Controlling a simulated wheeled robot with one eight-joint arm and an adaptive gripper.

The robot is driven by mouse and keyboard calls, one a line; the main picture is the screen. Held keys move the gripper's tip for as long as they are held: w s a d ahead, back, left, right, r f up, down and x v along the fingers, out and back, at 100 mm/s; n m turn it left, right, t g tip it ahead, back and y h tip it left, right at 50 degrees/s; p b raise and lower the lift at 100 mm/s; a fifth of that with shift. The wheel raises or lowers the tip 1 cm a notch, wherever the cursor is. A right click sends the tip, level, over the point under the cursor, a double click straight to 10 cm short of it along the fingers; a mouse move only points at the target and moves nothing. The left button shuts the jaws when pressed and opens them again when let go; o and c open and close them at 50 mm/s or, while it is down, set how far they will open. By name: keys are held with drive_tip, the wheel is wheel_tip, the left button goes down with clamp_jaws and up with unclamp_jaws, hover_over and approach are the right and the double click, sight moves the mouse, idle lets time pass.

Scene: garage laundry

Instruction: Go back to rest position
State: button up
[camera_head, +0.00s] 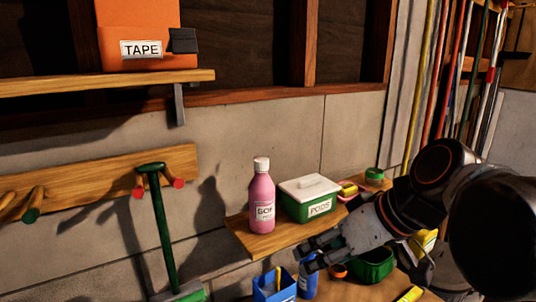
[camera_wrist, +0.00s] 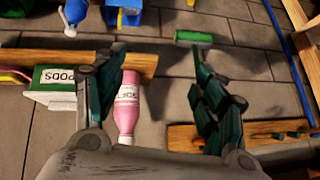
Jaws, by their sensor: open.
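My gripper (camera_head: 306,252) is at the lower right of centre in the head view, in front of the wooden shelf and below the green PODS box. In the wrist view my gripper (camera_wrist: 156,58) has its two dark fingers spread wide, with nothing held between them. A pink bottle (camera_head: 262,202) with a white cap stands upright on the shelf, apart from my gripper. In the wrist view the pink bottle (camera_wrist: 127,108) shows upside down, beyond the left finger, which partly covers it.
The PODS box (camera_head: 309,202) stands right of the bottle on the wooden shelf (camera_head: 262,241). Below are a blue bin (camera_head: 273,285), a blue bottle (camera_head: 307,282) and a green container (camera_head: 373,268). A green-handled tool (camera_head: 163,225) hangs left. An orange TAPE box (camera_head: 140,25) sits above.

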drive_tip(key=s+d+f+m+h+b, duration=0.1)
drive_tip(key=d+f+m+b, duration=0.1)
drive_tip(key=f, duration=0.6)
drive_tip(key=s+d+f+m+t+h+b, duration=0.1)
drive_tip(key=d+f+b, duration=0.3)
drive_tip(key=f, duration=0.4)
drive_tip(key=s+d+f+m+t+h+b, duration=0.1)
drive_tip(key=s+d+f+m+h+b, duration=0.1)
drive_tip(key=f, duration=0.6)
drive_tip(key=s+d+h+b, duration=0.1)
drive_tip(key=d+b, duration=0.1)
drive_tip(key=b, duration=0.1)
drive_tip(key=shift+f+m, duration=0.3)
drive_tip(key=shift+f, duration=0.05)
